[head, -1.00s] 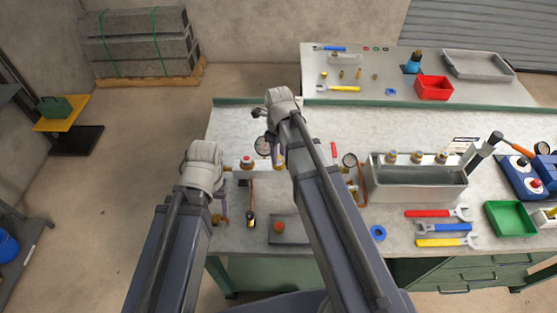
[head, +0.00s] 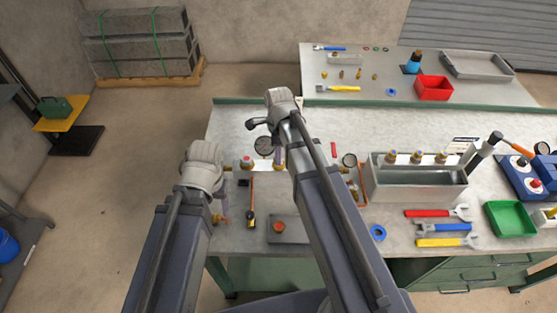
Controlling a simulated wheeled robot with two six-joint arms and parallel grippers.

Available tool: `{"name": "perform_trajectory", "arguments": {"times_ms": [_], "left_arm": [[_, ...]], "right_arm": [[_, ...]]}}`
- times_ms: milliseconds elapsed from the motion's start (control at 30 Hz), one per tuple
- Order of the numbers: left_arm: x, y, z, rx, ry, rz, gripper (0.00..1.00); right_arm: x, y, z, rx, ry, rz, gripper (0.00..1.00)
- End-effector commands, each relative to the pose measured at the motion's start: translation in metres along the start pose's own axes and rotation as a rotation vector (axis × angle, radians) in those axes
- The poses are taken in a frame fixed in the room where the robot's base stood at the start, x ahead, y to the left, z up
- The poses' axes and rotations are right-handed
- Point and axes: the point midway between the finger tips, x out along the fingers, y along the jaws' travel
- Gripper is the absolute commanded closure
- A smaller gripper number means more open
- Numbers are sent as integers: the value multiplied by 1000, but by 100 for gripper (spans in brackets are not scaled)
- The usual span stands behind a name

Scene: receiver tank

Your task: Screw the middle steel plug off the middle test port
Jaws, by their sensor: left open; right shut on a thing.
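A pale manifold bar (head: 262,168) lies across the bench, with a red-topped fitting (head: 246,161) on its left part. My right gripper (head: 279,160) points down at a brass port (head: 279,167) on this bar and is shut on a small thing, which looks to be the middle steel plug. The plug is hidden between the fingers, so I cannot tell how far it is unscrewed. My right arm covers part of the bar.
Wrenches (head: 440,227), a blue ring (head: 378,233) and a green tray (head: 510,219) lie nearer. The bench's back strip is clear.

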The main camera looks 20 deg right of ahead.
Motion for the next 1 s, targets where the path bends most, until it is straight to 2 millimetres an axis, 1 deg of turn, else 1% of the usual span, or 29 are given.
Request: {"name": "perform_trajectory", "arguments": {"times_ms": [33, 100, 200, 300, 467, 500, 800, 1000], "left_arm": [[0, 0, 0, 0, 0, 0, 34], [0, 0, 0, 0, 0, 0, 34], [1, 0, 0, 0, 0, 0, 34], [1, 0, 0, 0, 0, 0, 34], [1, 0, 0, 0, 0, 0, 34], [1, 0, 0, 0, 0, 0, 34], [1, 0, 0, 0, 0, 0, 34], [0, 0, 0, 0, 0, 0, 34]], "right_arm": [[0, 1, 0, -117, 0, 1, 100], [0, 1, 0, -278, 0, 1, 100], [1, 1, 0, -434, 0, 2, 100], [1, 1, 0, -488, -1, 2, 100], [1, 2, 0, -489, -1, 3, 100], [1, 2, 0, -488, -1, 3, 61], [1, 1, 0, -487, 0, 2, 29], [0, 1, 0, -485, 0, 1, 29]]}}
